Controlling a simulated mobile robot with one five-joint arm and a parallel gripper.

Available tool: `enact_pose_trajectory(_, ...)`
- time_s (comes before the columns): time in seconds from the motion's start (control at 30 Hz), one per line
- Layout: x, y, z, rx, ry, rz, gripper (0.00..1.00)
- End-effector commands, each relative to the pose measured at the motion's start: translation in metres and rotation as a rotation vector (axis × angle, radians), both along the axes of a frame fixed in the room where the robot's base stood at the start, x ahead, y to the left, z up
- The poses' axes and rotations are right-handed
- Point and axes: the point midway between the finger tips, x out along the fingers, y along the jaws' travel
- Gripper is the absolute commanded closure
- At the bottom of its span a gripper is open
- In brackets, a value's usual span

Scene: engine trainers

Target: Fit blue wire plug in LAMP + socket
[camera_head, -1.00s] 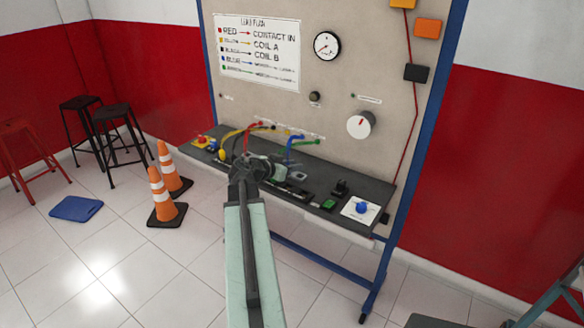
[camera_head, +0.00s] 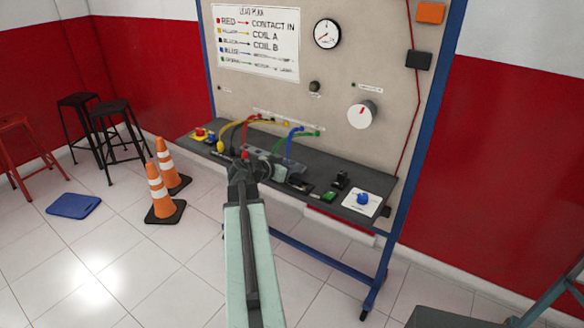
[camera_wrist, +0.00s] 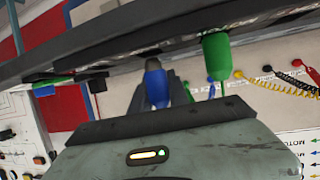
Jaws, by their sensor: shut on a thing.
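The blue wire (camera_head: 292,138) arcs from the panel down toward the console shelf, behind my gripper (camera_head: 277,171). In the wrist view, the blue plug (camera_wrist: 155,82) stands between the dark fingers of my gripper (camera_wrist: 160,93), which is shut on it. The plug's far end is close to the dark shelf edge; I cannot tell whether it touches or enters a socket. A green plug (camera_wrist: 217,60) is beside it on the right, apart from the fingers. The LAMP + label is not readable, so I cannot tell which socket it is.
Red (camera_head: 245,150) and yellow (camera_head: 222,140) leads hang at the console's left. A green button (camera_head: 328,196), a black switch (camera_head: 341,180) and a blue knob (camera_head: 363,198) are on the right of the shelf (camera_head: 313,187). Traffic cones (camera_head: 160,195) stand on the floor at left.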

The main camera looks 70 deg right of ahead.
Motion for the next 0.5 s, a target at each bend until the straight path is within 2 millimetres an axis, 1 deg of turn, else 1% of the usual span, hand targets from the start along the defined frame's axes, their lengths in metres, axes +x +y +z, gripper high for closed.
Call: enact_pose_trajectory(0.5,0.0007,0.0002,-0.0076,0.0,0.0,0.001,1.0)
